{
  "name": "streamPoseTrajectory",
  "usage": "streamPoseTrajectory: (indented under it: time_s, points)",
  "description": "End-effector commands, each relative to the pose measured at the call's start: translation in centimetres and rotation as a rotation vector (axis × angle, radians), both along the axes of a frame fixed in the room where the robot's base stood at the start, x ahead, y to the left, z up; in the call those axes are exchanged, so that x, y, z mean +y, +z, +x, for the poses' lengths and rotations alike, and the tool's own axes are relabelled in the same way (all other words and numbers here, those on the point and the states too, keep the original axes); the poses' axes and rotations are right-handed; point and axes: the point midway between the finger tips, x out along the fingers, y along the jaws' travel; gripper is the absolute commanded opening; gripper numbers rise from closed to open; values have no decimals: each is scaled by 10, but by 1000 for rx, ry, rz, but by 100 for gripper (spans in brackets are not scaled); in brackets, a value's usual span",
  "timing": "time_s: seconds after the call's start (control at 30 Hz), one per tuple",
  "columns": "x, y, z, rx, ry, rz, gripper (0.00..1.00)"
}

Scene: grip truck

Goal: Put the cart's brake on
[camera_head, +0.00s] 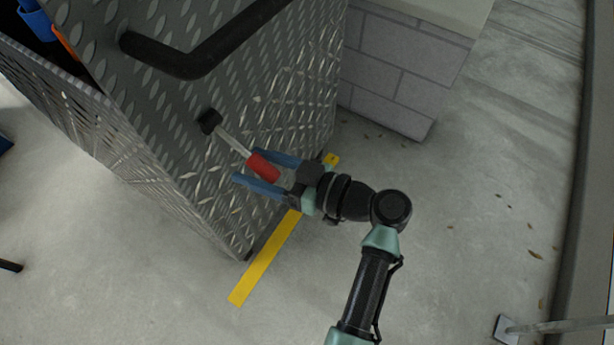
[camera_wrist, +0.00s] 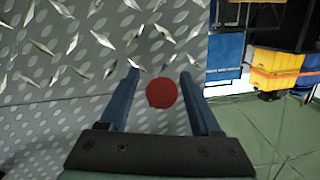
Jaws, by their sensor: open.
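The cart (camera_head: 150,110) is a grey diamond-plate box with a black bar handle (camera_head: 195,62) on its side. The brake lever (camera_head: 232,142) sticks out from a black pivot on that side and ends in a red grip (camera_head: 263,167). My gripper (camera_head: 257,170) is open, with its two blue fingers on either side of the red grip. In the wrist view the red grip (camera_wrist: 161,93) shows end-on between the fingers (camera_wrist: 163,88), with gaps on both sides. The pivot is hidden in the wrist view.
A yellow floor stripe (camera_head: 264,260) runs beside the cart's lower edge. A grey block wall (camera_head: 395,75) stands behind it. Yellow bins (camera_wrist: 277,70) show at the right of the wrist view. The concrete floor at right (camera_head: 480,200) is mostly clear.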

Motion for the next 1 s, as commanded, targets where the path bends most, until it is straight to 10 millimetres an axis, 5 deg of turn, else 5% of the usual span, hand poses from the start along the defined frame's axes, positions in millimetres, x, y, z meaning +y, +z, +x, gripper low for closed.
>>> streamPoseTrajectory:
  time_s: [0.5,1.0]
  points:
    - [-94,13,-39,-3,-4,0,64]
    - [-105,15,-44,-2,1,0,64]
